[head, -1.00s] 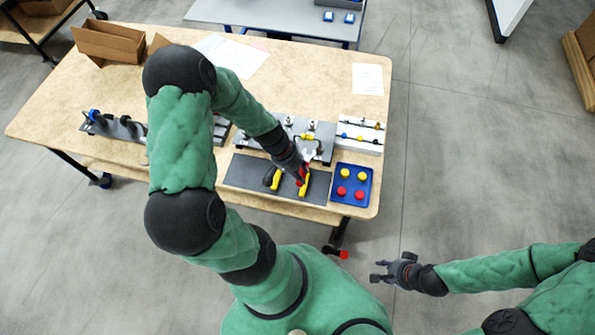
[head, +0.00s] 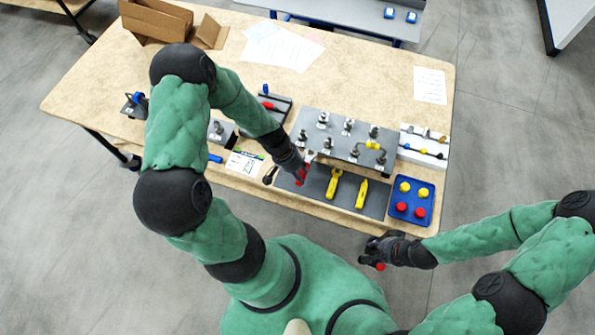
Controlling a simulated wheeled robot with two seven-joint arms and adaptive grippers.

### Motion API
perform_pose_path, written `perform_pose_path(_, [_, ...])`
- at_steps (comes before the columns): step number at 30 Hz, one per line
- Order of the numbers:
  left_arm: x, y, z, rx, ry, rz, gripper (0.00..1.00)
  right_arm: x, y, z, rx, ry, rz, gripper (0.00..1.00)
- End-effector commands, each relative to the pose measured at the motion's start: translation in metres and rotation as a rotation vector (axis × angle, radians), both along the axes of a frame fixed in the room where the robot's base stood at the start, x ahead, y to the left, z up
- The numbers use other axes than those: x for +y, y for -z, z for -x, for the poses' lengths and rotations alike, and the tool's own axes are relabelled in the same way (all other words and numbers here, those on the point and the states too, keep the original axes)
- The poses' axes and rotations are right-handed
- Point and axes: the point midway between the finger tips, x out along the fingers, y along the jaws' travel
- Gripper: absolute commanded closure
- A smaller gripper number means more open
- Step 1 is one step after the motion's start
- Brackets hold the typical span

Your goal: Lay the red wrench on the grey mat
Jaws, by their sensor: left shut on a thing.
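My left gripper (head: 300,167) is shut on the red wrench (head: 301,176), over the left part of the grey mat (head: 318,192). The wrench is small and partly hidden by the fingers; I cannot tell whether it touches the mat. A yellow wrench (head: 334,184) and another yellow tool (head: 362,194) lie on the mat to the right of it. My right gripper (head: 380,247) is in front of the table, away from the mat; its fingers are too dark and blurred to tell open from shut.
Behind the mat stands a grey fixture board (head: 346,139) with several metal fittings. A blue tray (head: 424,209) with red and yellow caps sits right of the mat, and a white rack (head: 424,146) behind it. A cardboard box (head: 157,20) and papers lie at the back.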

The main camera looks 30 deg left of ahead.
Motion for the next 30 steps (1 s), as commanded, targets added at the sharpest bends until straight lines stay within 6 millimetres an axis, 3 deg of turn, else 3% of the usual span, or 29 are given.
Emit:
perform_pose_path(16, [0.000,0.052,0.000,0.000,-0.001,0.000,1.00,0.000,0.042,0.000,0.001,0.000,0.000,0.65])
perform_pose_path(30, [0.000,0.056,0.000,-0.001,-0.001,0.000,1.00,0.000,0.046,0.000,0.000,0.000,0.000,0.65])
